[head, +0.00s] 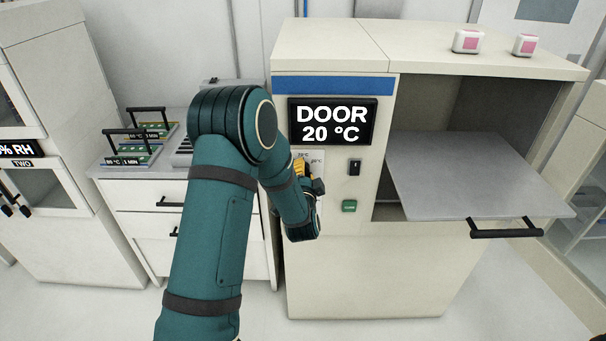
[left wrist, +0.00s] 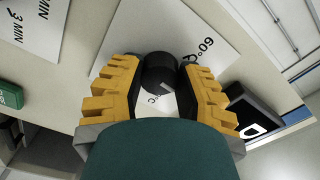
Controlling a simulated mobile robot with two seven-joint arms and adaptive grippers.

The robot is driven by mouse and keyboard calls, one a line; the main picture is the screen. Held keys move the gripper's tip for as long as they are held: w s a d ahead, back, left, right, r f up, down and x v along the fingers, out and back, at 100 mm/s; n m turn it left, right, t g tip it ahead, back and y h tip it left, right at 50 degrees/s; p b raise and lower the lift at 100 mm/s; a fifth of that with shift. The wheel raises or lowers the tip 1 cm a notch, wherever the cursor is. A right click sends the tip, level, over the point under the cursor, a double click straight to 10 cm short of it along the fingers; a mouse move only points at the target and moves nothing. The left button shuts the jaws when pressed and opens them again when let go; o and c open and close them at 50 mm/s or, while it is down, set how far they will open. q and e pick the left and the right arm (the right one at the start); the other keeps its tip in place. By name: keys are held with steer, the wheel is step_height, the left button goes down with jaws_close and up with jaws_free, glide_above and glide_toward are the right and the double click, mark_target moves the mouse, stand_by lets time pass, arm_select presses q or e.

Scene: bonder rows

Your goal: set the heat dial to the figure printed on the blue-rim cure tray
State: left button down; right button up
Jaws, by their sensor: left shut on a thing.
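My left gripper (left wrist: 158,98) is shut on the black heat dial (left wrist: 158,72), a yellow finger on each side of it. The dial has a pale pointer mark, and a "60°" figure shows beside it on the white plate; other figures are partly hidden. In the head view my left wrist covers most of the dial plate (head: 316,160). Two cure trays with black handles sit on the left counter: a front tray (head: 130,158) and a back tray (head: 160,127). Their printed labels are too small to read surely, and I cannot tell the rim colours. My right gripper is not in view.
The oven display (head: 333,122) reads "DOOR 20 °C". A grey panel with a black handle (head: 506,229) sticks out from the open oven chamber. A green button (head: 349,206) and a black switch (head: 355,167) are right of the dial. Two pink-and-white blocks (head: 467,41) stand on top.

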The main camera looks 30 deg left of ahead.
arm_select(q)
steer(key=shift+a+r+m+p, duration=0.1)
steer(key=shift+m+p, duration=0.7)
steer(key=shift+m, duration=1.95)
steer(key=shift+r+m+p, duration=0.1)
steer(key=shift+m+p, duration=0.7)
steer(key=shift+m, duration=1.95)
steer(key=c, duration=0.6)
jaws_free()
steer(key=shift+o, duration=0.3)
steer(key=shift+f, duration=0.1)
